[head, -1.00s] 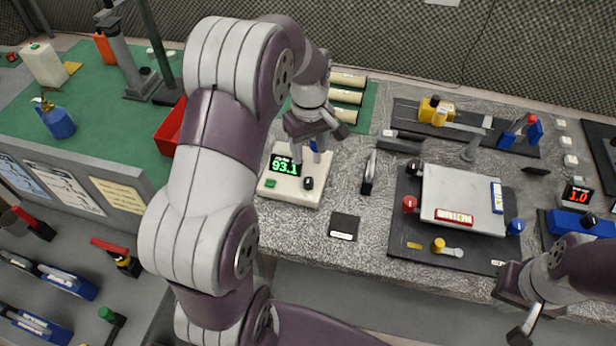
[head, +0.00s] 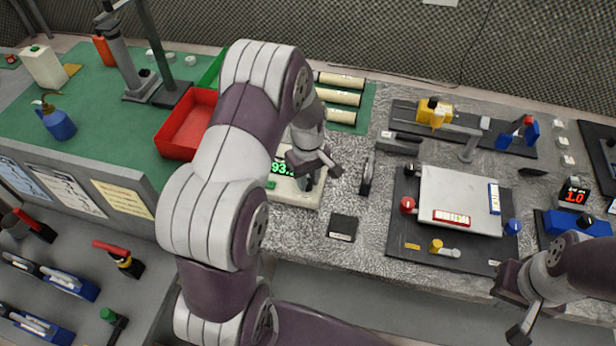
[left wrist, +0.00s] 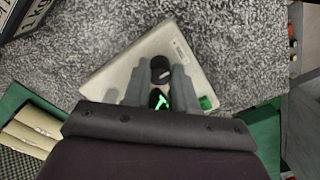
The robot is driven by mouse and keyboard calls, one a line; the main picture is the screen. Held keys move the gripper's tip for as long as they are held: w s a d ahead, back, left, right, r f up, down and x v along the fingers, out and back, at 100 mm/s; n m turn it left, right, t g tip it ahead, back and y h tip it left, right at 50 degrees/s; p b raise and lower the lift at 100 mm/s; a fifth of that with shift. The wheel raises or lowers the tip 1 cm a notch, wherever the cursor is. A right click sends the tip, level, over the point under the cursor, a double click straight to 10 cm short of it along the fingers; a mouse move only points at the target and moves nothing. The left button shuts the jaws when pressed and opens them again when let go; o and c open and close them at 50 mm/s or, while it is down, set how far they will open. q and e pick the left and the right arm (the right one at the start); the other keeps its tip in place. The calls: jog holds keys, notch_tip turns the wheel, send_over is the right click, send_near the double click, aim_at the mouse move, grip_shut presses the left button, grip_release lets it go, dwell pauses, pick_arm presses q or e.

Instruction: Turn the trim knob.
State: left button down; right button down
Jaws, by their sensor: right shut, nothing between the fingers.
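A white box (head: 296,196) with a green digit display (head: 283,174) and a green button (head: 271,185) stands on the grey bench. Its black knob (left wrist: 161,66) shows in the left wrist view between the tips of my left gripper (left wrist: 161,72). The two fingers are apart, one on each side of the knob; whether they touch it I cannot tell. In the head view my left gripper (head: 308,178) is over the box's right part and hides part of the display and most of the knob. My right gripper (head: 520,322) is shut and empty at the lower right.
A black board with a grey plate (head: 462,200) stands further right. A red bin (head: 186,125) is on the green table at left.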

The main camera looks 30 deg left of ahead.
dwell(0.3)
pick_arm(q)
jog(key=shift+r+m+p, duration=0.1)
jog(key=shift+m+p, duration=0.3)
jog(key=shift+m, duration=0.8)
jog(key=m, duration=0.3)
jog(key=shift+m+p, duration=0.3)
jog(key=shift+p, duration=0.05)
jog(key=m+p, duration=0.1)
jog(key=m, duration=0.5)
jog(key=shift+a, duration=0.1)
jog(key=m, duration=0.6)
jog(key=shift+w+m+p, duration=0.1)
jog(key=shift+m+p, duration=0.2)
jog(key=shift+p, duration=0.05)
jog(key=m, duration=0.6)
jog(key=shift+m, duration=0.3)
jog(key=c, duration=0.9)
grip_release()
